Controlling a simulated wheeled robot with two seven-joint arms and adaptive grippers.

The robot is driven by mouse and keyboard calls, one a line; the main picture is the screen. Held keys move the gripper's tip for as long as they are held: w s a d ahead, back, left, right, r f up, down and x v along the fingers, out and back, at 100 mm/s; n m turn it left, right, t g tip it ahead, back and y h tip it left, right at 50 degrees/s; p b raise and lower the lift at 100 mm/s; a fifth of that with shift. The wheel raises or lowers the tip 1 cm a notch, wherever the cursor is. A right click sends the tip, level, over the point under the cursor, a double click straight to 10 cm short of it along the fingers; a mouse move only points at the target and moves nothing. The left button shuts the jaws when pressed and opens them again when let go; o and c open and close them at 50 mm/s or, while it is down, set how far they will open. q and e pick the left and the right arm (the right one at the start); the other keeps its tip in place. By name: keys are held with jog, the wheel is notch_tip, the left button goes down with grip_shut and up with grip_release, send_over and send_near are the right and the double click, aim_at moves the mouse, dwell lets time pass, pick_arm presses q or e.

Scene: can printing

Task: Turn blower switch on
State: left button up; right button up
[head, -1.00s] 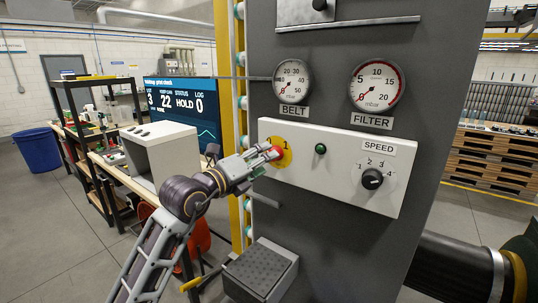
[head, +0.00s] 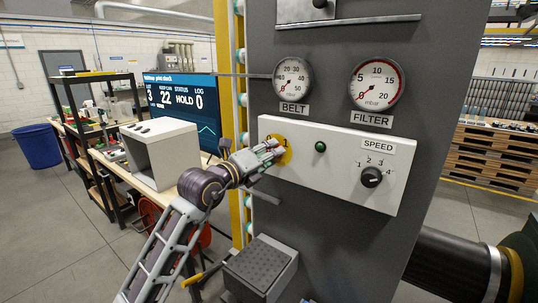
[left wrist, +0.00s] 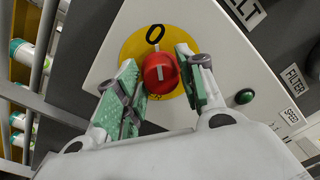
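The blower switch is a red round knob (left wrist: 160,73) with a white mark, on a yellow disc (head: 288,151) at the left end of the white control panel (head: 330,175). In the left wrist view the mark points toward the "0" on the disc. My left gripper (head: 271,152) is at the knob; in the left wrist view its fingers (left wrist: 158,78) stand on either side of it. They are open, with a gap at the left finger and the right finger very close to the knob. The gripper mostly hides the knob in the head view. My right gripper is not in view.
A green button (head: 320,146) and a black speed dial (head: 371,177) sit right of the switch. The belt gauge (head: 292,80) and filter gauge (head: 377,84) are above. A grey box (head: 262,268) juts out below. A monitor (head: 180,105) stands left.

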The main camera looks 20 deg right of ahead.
pick_arm(q)
jog(key=c, duration=0.5)
jog(key=shift+c, duration=0.2)
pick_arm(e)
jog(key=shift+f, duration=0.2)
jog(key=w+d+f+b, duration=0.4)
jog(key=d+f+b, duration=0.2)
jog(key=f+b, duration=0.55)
pick_arm(q)
jog(key=shift+s+d+m+y+b, duration=0.2)
jog(key=shift+m+b, duration=1.5)
jog(key=shift+m, duration=2.7)
jog(key=shift+w+a+m+y+b, duration=0.1)
jog(key=shift+m+y+b, duration=0.2)
jog(key=shift+m+b, duration=2.75)
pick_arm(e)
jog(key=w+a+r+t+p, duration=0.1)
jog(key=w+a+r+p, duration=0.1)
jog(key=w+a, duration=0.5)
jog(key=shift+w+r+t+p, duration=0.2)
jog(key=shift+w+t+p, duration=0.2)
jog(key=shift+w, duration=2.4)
pick_arm(q)
jog(key=m, duration=0.2)
jog(key=shift+m, duration=0.35)
